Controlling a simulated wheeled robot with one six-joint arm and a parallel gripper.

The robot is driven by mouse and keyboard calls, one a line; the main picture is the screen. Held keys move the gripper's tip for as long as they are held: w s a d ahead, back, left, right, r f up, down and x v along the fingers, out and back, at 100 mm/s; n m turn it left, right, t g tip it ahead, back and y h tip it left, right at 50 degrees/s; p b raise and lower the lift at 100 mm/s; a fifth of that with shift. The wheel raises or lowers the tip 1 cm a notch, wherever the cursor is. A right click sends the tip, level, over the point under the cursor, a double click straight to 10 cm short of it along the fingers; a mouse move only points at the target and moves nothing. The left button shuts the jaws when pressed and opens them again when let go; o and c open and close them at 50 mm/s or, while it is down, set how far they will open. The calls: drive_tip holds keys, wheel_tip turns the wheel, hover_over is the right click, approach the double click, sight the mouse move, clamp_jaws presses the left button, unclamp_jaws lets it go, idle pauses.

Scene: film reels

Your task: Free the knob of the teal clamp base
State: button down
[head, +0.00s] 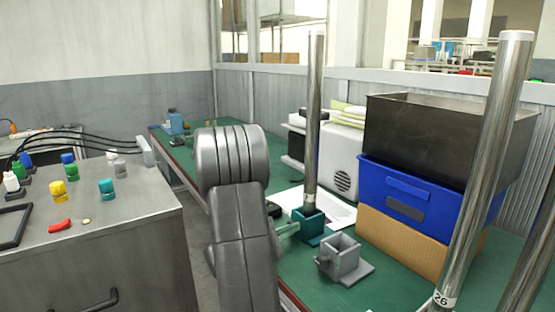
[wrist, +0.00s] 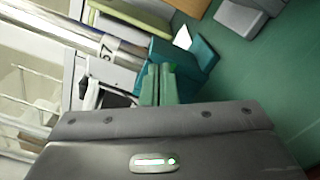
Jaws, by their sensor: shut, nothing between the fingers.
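The teal clamp base (head: 308,228) stands on the green bench in the head view, with a tall steel post (head: 314,120) upright in it. In the wrist view the teal base (wrist: 195,55) is just beyond my fingertips, and the post (wrist: 60,30) runs off to the upper left. My gripper (wrist: 160,69) has its two pale green fingers together, empty, at the base's near side. In the head view the fingers (head: 294,227) reach from behind my arm to the base's left side; I cannot tell whether they touch. The knob cannot be made out clearly.
A grey clamp base (head: 345,262) is close in front, with another steel post (head: 480,170) at right. A blue crate (head: 425,208) under a dark bin (head: 430,135) stands behind. A white tray (head: 340,212) lies beyond the teal base. A steel cabinet (head: 100,240) is at left.

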drive_tip(key=shift+b+v, duration=0.85)
drive_tip(key=shift+v, duration=2.2)
drive_tip(key=shift+d, duration=0.1)
